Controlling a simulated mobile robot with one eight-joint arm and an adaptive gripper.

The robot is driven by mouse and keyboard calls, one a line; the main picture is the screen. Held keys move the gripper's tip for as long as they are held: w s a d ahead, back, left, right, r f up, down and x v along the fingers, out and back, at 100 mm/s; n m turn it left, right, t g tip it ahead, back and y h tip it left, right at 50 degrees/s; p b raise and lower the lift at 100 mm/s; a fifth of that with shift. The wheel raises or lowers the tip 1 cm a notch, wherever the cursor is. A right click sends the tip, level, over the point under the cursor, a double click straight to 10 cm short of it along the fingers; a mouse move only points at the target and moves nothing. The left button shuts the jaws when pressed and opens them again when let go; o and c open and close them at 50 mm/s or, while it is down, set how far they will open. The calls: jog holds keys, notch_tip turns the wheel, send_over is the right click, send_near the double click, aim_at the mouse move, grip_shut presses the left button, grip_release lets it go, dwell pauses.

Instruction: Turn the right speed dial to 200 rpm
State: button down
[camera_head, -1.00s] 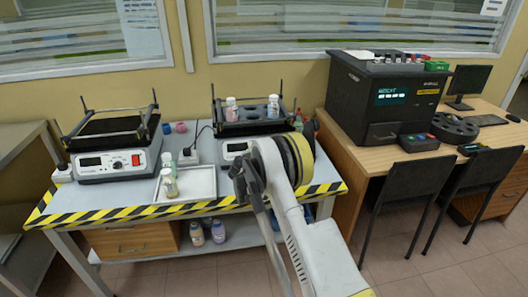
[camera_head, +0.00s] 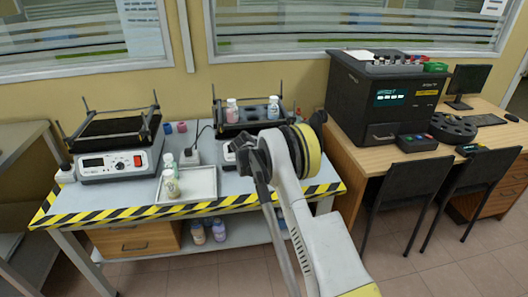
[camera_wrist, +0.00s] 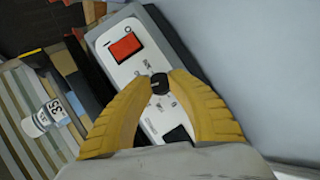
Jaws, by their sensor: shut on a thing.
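The right shaker (camera_head: 228,156) stands on the striped bench in the head view, and my arm hides most of its front panel. In the wrist view its white panel (camera_wrist: 113,62) runs diagonally, with a red switch (camera_wrist: 125,47) above and a dark display (camera_wrist: 178,135) below. The black speed dial (camera_wrist: 159,84) sits between them. The yellow fingers of my gripper (camera_wrist: 158,82) are closed around the dial, one on each side. The dial's setting and the display's number cannot be read. The gripper is hidden behind my arm in the head view.
A left shaker (camera_head: 118,163) with its own display stands apart on the bench. A white tray (camera_head: 203,183) with bottles lies between the shakers. In the wrist view a white-capped bottle (camera_wrist: 48,115) is left of the fingers. A black analyser (camera_head: 385,95) stands on the desk at right.

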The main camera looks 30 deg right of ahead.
dwell(0.4)
jog(key=c, duration=1.2)
grip_release()
jog(key=shift+d, duration=0.15)
jog(key=shift+o, duration=0.2)
jog(key=v, duration=1.2)
jog(key=shift+r, duration=0.1)
